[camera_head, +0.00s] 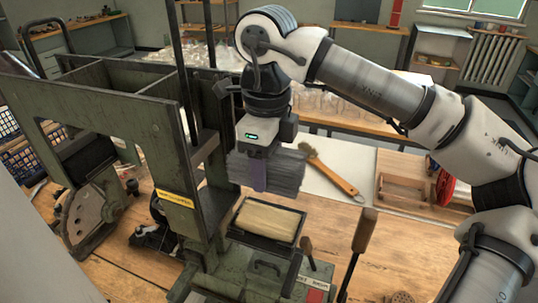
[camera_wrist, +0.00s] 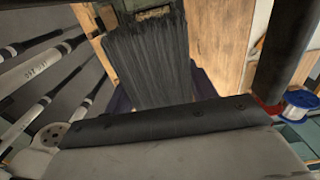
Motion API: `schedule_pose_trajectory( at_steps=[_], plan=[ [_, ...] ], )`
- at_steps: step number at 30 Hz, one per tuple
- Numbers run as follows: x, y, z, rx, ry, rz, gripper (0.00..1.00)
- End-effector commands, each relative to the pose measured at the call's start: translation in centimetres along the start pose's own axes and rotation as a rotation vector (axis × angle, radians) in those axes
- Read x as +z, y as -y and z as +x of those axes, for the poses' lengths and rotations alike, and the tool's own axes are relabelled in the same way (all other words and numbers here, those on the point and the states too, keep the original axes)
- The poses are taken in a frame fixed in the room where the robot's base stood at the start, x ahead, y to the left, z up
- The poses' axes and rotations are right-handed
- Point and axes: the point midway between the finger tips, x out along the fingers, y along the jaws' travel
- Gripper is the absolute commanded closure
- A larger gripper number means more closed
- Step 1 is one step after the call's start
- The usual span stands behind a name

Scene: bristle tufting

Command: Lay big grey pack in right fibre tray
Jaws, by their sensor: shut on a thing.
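The big grey pack (camera_head: 285,172), a block of dark grey strands, hangs in my gripper (camera_head: 258,182). The gripper is shut on it, with a purple finger against its near side. In the wrist view the pack (camera_wrist: 150,62) fills the space between the purple fingers (camera_wrist: 165,95). A dark fibre tray (camera_head: 301,226) on the green machine sits below the pack and holds a pale yellow fibre block (camera_head: 267,220). The pack is above this tray and apart from it. I cannot tell whether another fibre tray lies behind the machine's upright.
The green machine frame (camera_head: 110,120) stands close on the left, with tall dark posts beside my gripper. A wooden-handled brush (camera_head: 330,170) lies behind on the white surface. A wooden rack (camera_head: 400,185) with a red spool (camera_head: 445,186) is at right. Upright handles (camera_head: 357,245) rise in front.

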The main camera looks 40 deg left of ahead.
Motion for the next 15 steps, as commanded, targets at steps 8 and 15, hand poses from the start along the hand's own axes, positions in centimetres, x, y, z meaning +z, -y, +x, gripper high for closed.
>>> schedule_pose_trajectory(
  at_steps=[8,15],
  plan=[
    [0.0,0.0,2.0,0.001,0.001,-0.001,0.66],
    [0.0,0.0,4.0,0.000,0.000,0.000,0.66]
  ],
)
